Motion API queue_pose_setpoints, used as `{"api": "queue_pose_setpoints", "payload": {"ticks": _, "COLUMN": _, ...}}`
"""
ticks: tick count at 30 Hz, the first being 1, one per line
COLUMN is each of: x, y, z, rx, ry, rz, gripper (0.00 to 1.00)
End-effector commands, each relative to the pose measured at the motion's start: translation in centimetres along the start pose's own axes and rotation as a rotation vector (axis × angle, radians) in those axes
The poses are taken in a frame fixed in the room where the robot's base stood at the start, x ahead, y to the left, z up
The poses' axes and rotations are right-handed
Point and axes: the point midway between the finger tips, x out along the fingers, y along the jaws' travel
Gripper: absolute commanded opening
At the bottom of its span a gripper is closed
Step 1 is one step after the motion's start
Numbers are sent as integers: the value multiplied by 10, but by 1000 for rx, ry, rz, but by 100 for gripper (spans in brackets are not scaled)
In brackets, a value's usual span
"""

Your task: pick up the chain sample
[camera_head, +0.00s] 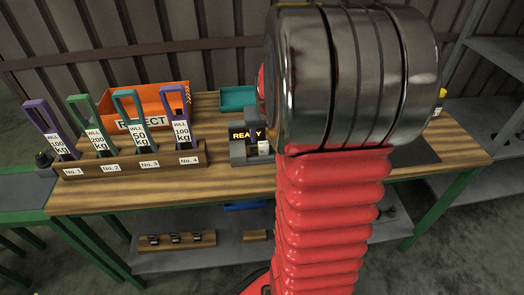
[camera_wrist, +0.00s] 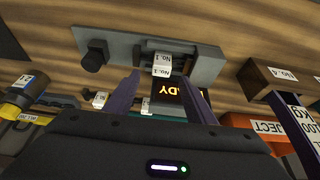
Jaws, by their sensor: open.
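I cannot clearly make out a chain sample. On the lower shelf, three small dark pieces (camera_head: 175,238) sit on a wooden block (camera_head: 205,241); they are too small to identify. In the wrist view, two small white tags, one reading No. 1 (camera_wrist: 160,58), show at a grey fixture (camera_wrist: 205,62); what they are fixed to is unclear. My gripper (camera_wrist: 161,88) is open, its two dark purple fingers apart, with the fixture beyond them and the lit display (camera_wrist: 176,88) partly visible between them. My arm hides part of the bench in the head view.
A wooden rack (camera_head: 130,160) with several coloured WLL-tagged loops stands left of the READY fixture (camera_head: 238,152). Behind are an orange REJECT box (camera_head: 160,98) and a teal tray (camera_head: 238,98). The bench front (camera_head: 150,197) is clear. Shelving stands at the right.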

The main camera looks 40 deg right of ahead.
Motion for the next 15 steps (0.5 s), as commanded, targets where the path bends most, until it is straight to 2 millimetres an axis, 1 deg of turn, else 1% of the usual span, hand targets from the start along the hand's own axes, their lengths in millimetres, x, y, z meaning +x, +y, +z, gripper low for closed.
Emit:
{"api": "queue_pose_setpoints", "payload": {"ticks": 5, "x": 6, "y": 0, "z": 1, "rx": 0, "ry": -2, "rz": 0, "gripper": 50}}
{"api": "queue_pose_setpoints", "payload": {"ticks": 15, "x": 44, "y": -3, "z": 2, "rx": 1, "ry": -2, "rz": 0, "gripper": 50}}
